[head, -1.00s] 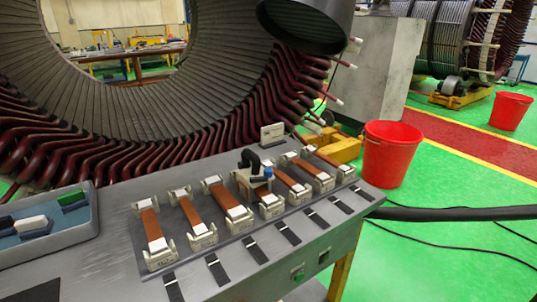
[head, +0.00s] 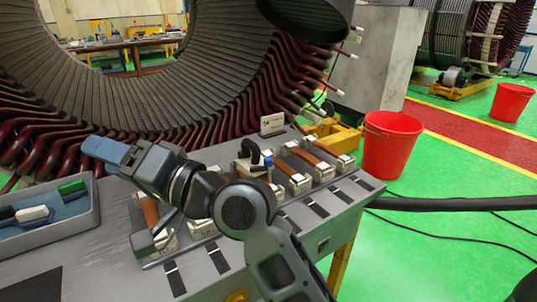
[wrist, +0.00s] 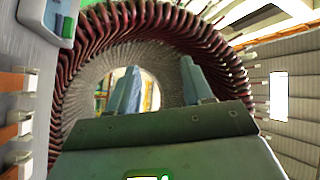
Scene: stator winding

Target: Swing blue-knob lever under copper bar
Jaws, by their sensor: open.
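The lever's blue knob (head: 267,161) shows in the head view, beside a black curved handle (head: 251,148) near the middle of the bench's row of holders. Brown copper bars lie across pale end blocks in this row; one copper bar (head: 302,157) shows right of the knob. My arm hides several bars left of it, and which bar the lever belongs to is unclear. My gripper (head: 103,150) is in the air at the left, above the bench and well apart from the knob. In the wrist view my gripper (wrist: 162,85) has its two blue fingers apart with nothing between them.
A grey tray (head: 45,226) with green, white and black pieces sits at the bench's left. The large stator (head: 215,90) with dark red coil ends stands close behind. A small sign (head: 272,124) stands at the bench's back edge. A red bucket (head: 390,145) is on the floor right.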

